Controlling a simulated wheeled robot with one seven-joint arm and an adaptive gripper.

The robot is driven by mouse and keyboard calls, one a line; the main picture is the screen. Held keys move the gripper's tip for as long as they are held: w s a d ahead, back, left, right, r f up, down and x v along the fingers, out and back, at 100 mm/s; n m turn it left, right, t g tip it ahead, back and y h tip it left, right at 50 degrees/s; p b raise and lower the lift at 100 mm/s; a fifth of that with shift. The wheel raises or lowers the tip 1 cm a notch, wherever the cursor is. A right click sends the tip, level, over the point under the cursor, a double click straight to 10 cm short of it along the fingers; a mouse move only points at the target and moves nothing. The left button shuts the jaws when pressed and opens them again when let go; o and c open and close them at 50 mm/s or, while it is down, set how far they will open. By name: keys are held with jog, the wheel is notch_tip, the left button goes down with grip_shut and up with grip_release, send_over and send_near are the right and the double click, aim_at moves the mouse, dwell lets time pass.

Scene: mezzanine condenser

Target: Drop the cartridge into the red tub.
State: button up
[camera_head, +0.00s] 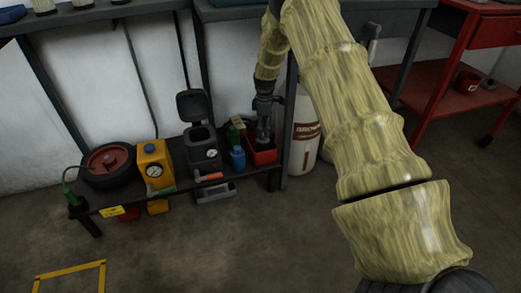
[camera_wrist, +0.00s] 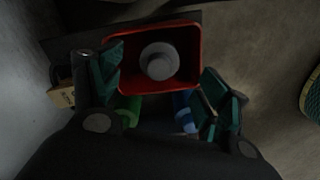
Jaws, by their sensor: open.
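The red tub (camera_head: 262,156) stands at the right end of the low dark bench, and it fills the upper middle of the wrist view (camera_wrist: 197,55). A grey round-topped cylinder, which looks like the cartridge (camera_wrist: 158,61), is within the tub's outline in the wrist view. It seems to stand upright inside, away from the rim. In the head view my gripper (camera_head: 264,118) is right above the tub, pointing down, and partly hides the cartridge. In the wrist view my gripper (camera_wrist: 160,82) has its fingers spread wide, with a gap between them and the cartridge.
A blue can (camera_head: 237,158) stands just left of the tub. A grey open-lidded box with a gauge (camera_head: 203,148) and a yellow unit (camera_head: 153,165) stand farther left. A white drum (camera_head: 305,130) is behind on the right. A dark worktop (camera_head: 235,12) overhangs the bench.

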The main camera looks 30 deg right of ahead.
notch_tip(320, 180, up, 6)
jog(key=shift+r, duration=0.2)
dwell(0.5)
